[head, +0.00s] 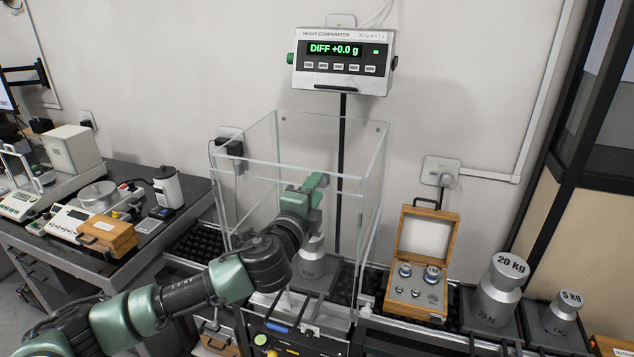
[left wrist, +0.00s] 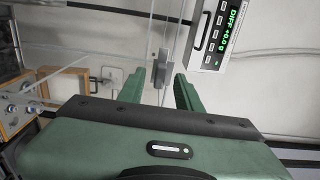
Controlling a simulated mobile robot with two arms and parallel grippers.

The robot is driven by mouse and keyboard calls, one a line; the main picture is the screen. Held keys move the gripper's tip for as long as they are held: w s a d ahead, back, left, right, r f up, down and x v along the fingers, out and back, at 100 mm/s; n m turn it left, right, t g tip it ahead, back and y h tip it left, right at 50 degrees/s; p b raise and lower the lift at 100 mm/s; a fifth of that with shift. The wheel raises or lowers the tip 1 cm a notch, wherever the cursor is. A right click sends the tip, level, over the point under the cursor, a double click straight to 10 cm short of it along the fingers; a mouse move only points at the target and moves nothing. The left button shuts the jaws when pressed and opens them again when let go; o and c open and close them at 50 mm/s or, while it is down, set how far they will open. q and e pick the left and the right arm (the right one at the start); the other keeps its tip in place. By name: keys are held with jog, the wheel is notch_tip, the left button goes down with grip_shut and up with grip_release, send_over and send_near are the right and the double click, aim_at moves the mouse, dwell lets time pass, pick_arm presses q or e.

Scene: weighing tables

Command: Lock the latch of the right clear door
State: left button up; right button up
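The clear enclosure (head: 262,163) stands on the comparator bench, with its right clear door (head: 371,215) on the right side. My left arm reaches across the front of the enclosure, and my left gripper (head: 316,186) is in its upper part. In the left wrist view my left gripper (left wrist: 158,88) has its two green fingers apart. A small grey piece, apparently the latch (left wrist: 163,67), shows beyond and between the fingertips, beside a clear panel edge. I cannot tell whether the fingers touch it. The latch is not distinguishable in the head view. My right gripper is not in view.
A grey weight (head: 312,265) stands inside the enclosure, partly behind my arm. The comparator display (head: 343,62) above reads DIFF +0.0 g. An open wooden weight box (head: 427,237), a 20 kg weight (head: 499,290) and another large weight (head: 562,313) stand to the right.

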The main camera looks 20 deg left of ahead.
pick_arm(q)
jog(key=shift+w, duration=0.5)
jog(key=shift+c, duration=0.3)
grip_shut()
jog(key=shift+f, duration=0.1)
jog(key=n+b, duration=0.2)
jog(key=n, duration=1.6)
jog(key=shift+d+b, duration=0.1)
jog(key=shift+b, duration=0.2)
